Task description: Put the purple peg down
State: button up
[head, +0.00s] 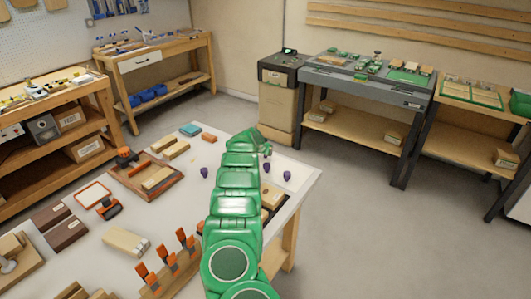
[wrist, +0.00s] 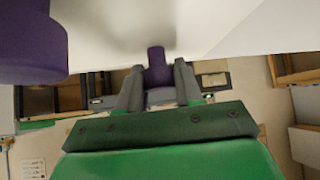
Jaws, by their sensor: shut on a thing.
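My gripper (wrist: 158,85) is shut on a purple peg (wrist: 157,68) in the wrist view. The peg stands between the two grey fingers, with its free end close to the white bench top (wrist: 230,22). I cannot tell whether it touches. Another purple peg (wrist: 30,45) looms large at the left of the wrist view, apart from the fingers. In the head view my gripper (head: 266,150) is small at the far end of the green arm, over the bench's far right part. One purple peg (head: 204,172) stands left of the arm and another (head: 287,176) right of it.
A wooden tray (head: 145,178), wooden blocks (head: 176,150), a teal block (head: 190,130) and orange clamps (head: 186,240) lie left of my arm. A wooden piece (head: 271,196) sits close on its right. Bare white bench top surrounds the standing pegs; the bench's edge is near on the right.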

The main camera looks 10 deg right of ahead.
jog(key=shift+f, duration=0.15)
jog(key=o, duration=1.1)
jog(key=shift+v, duration=5.4)
jog(key=shift+s+a+r, duration=0.15)
jog(key=shift+s+r, duration=0.2)
jog(key=shift+r, duration=0.1)
